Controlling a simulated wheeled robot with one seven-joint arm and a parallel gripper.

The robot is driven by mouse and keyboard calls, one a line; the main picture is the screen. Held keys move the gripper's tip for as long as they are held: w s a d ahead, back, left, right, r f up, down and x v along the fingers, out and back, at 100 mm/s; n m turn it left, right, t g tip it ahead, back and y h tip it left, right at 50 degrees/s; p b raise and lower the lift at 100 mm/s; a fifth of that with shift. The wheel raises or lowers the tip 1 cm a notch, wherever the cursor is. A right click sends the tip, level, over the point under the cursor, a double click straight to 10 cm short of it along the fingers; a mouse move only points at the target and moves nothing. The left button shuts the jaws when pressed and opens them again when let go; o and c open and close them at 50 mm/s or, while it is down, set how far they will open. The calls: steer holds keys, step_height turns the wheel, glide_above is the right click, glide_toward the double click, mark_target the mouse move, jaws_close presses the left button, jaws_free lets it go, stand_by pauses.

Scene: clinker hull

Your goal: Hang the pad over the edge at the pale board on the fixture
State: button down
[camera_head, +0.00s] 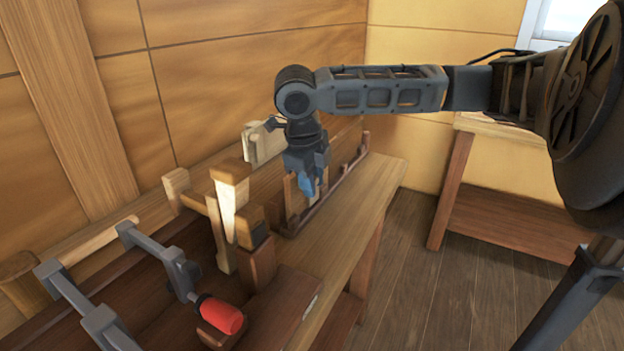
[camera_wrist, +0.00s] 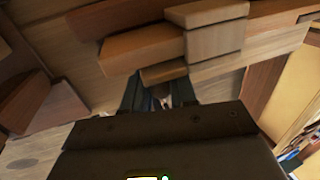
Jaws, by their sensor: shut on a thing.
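My gripper (camera_head: 308,178) points down over the bench and is shut on a small blue piece (camera_head: 307,186), which I take to be the pad. In the wrist view the gripper (camera_wrist: 162,92) shows dark fingers, and what lies between them is too dark to make out clearly. An upright pale board (camera_head: 228,206) stands in the wooden fixture (camera_head: 257,262), to the left of my gripper and apart from it. The pad's lower edge is close to wooden pieces beneath it; I cannot tell whether it touches them.
Grey clamps (camera_head: 160,252) with a red handle (camera_head: 221,315) stand at the front left. A dark rail with pegs (camera_head: 335,190) runs along the bench (camera_head: 375,190). Another pale piece (camera_head: 263,143) stands behind my gripper. A second table (camera_head: 490,190) is at right; the floor between is clear.

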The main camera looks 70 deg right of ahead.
steer(key=shift+f, duration=0.2)
stand_by(0.4)
steer(key=c, duration=0.8)
jaws_free()
steer(key=shift+v, duration=3.9)
steer(key=shift+r, duration=0.1)
